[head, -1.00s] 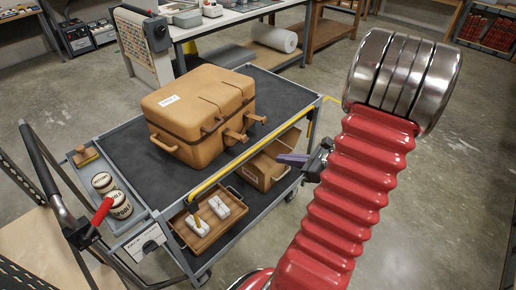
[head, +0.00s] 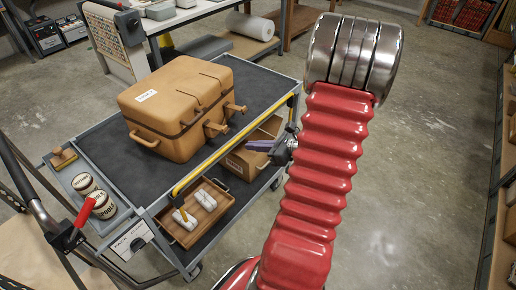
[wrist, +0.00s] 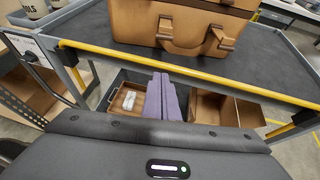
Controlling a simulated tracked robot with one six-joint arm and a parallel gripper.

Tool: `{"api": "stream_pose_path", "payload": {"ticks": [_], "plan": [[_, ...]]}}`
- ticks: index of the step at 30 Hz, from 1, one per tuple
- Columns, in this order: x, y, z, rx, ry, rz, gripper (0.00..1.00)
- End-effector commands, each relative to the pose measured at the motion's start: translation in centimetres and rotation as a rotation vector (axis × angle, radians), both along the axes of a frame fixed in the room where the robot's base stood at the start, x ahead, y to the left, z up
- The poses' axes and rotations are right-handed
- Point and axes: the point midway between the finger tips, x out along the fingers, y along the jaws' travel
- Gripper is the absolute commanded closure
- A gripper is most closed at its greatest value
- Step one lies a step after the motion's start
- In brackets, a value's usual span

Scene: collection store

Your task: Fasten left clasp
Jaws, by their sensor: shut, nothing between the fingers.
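A tan case (head: 165,118) with a closed lid and dark seam stands on the trolley's top deck. Its left clasp (head: 215,129) sticks out from the front side, and another clasp (head: 236,107) sticks out to its right. In the wrist view the case (wrist: 125,22) shows only its lower front, with the left clasp (wrist: 165,27) near the handle; I cannot tell whether it is fastened. My gripper (head: 258,145), with purple fingers, is shut and empty, apart from the case and in front of the deck edge. The fingers (wrist: 163,95) also show pressed together in the wrist view.
A yellow rail (head: 215,165) runs along the trolley's near edge, between my gripper and the case. A wooden tray (head: 200,215) with white items and an open box (head: 240,160) sit on the lower shelf. Tins (head: 100,205) stand in the left side tray.

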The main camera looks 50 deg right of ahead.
Motion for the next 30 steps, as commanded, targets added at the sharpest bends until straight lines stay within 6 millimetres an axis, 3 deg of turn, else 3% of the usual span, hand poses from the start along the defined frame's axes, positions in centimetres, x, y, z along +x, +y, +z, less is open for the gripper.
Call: {"api": "stream_pose_path", "payload": {"ticks": [13, 21, 30], "plan": [[4.7, 1.0, -2.2, 0.001, 0.0, 0.004, 1.0], [6.4, 1.3, 0.4, -0.004, -0.001, 0.004, 1.0], [7.0, 1.4, 1.1, 0.0, 0.0, 0.002, 1.0]]}}
